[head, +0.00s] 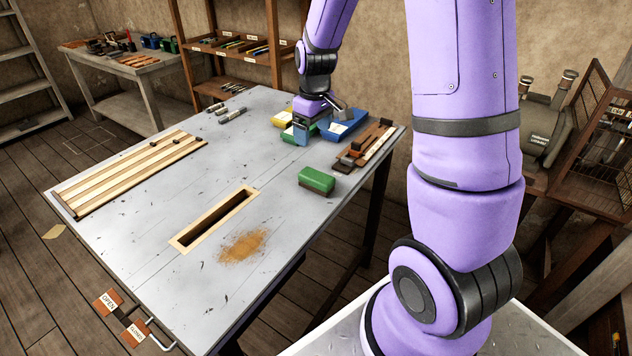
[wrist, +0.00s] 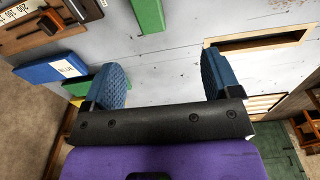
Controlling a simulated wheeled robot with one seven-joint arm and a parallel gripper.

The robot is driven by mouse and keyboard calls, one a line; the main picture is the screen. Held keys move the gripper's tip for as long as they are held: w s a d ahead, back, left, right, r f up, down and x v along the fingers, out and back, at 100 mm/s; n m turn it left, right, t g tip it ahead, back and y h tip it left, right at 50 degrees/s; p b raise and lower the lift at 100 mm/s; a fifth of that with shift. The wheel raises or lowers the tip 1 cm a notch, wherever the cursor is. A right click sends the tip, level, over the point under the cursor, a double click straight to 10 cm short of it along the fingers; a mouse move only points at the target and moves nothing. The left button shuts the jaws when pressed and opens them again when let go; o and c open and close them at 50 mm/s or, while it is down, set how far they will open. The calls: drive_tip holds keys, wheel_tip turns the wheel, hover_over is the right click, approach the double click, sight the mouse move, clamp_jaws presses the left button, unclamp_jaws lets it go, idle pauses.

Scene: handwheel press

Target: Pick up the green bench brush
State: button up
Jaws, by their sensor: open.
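The green bench brush (head: 317,179) lies on the grey workbench, green block up, with a darker brown strip beneath it. It also shows in the wrist view (wrist: 148,14), cut off by the top edge. My gripper (head: 303,130) is beyond the brush in the head view, over the far side of the bench near the small coloured bins. Its two blue fingers (wrist: 166,82) are wide apart with nothing between them. The brush is apart from the fingers, ahead of the gap between them in the wrist view.
A blue bin (head: 344,125) and a yellow bin (head: 283,117) stand beside my gripper, with a green one partly hidden. A wooden rack (head: 365,146) lies at the right edge. A wood-framed slot (head: 214,218) and brown dust (head: 242,245) are nearer. Bench around the brush is clear.

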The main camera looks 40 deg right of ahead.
hover_over(316, 175)
wheel_tip(316, 175, down, 6)
drive_tip(key=shift+n+g, duration=0.3)
drive_tip(key=shift+g, duration=0.1)
wheel_tip(316, 175, down, 11)
drive_tip(key=c, duration=1.1)
